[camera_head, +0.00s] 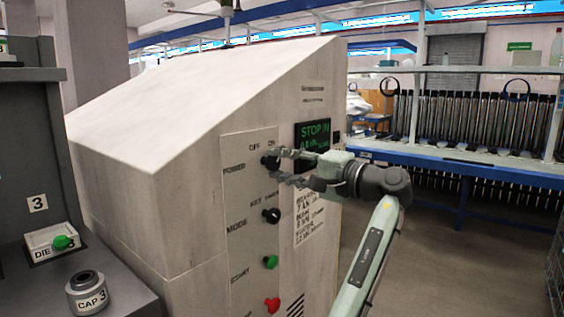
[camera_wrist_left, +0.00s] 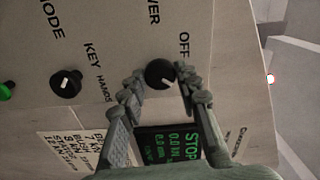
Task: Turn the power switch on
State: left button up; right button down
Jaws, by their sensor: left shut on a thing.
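The power switch (camera_head: 268,162) is a round black knob on the light grey cabinet's control panel, beside the POWER label and below OFF and ON. The fingers hide part of the panel around the knob, with ON hidden in the wrist view. My right gripper is not in view.
The mode knob (camera_head: 271,215), a green button (camera_head: 270,262) and a red button (camera_head: 272,304) sit lower on the panel. A lit display (camera_head: 313,135) is right of the switch. A grey stand with a CAP 3 part (camera_head: 87,292) is at left; open floor lies right.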

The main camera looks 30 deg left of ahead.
pick_arm(q)
jog(key=shift+m, duration=0.6)
jog(key=o, duration=1.2)
jog(key=shift+c, duration=0.2)
jog(key=d, duration=1.2)
jog(key=shift+s, duration=0.45)
